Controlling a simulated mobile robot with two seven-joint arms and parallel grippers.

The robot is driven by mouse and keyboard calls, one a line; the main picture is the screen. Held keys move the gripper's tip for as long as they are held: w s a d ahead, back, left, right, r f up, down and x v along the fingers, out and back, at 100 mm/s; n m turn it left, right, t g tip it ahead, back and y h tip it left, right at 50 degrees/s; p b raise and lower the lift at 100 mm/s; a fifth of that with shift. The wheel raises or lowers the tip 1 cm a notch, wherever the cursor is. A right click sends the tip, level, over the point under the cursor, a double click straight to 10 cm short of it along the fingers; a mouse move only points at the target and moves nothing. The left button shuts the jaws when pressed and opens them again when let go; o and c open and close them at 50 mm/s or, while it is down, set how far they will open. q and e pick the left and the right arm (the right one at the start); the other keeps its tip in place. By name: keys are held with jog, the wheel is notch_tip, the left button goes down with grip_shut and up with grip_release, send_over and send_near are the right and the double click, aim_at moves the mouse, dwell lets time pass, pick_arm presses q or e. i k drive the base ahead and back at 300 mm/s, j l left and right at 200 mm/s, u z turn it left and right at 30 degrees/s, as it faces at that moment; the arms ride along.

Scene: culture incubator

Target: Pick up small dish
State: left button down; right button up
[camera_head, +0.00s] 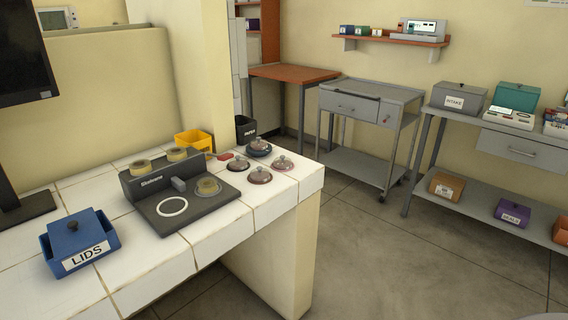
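Several small round dishes with knobbed lids stand at the right end of the white tiled counter (215,243). One dish (258,148) is at the back, one (283,163) at the right, one (259,175) at the front and one (238,164) at the left. They look dark reddish or grey, and their contents are too small to tell. A yellowish round dish or ring (208,187) sits on the dark device (165,217) beside them, right of a white circle mark. Two similar yellowish rings (177,154) (140,167) are on its raised back. Neither gripper is in view.
A blue LIDS box (82,258) and a black monitor (22,60) are at the left. A yellow bin (194,141) and a black bin (245,130) stand behind the dishes. A grey cart (362,103) and grey bench (490,128) are across open floor.

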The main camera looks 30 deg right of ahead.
aim_at(275, 166)
jog(key=i+l+u, duration=0.2)
jog(key=l+u, duration=0.2)
jog(key=l, duration=0.75)
jog(key=i+l+u, duration=0.1)
jog(key=l+u, duration=0.3)
jog(key=l, duration=0.75)
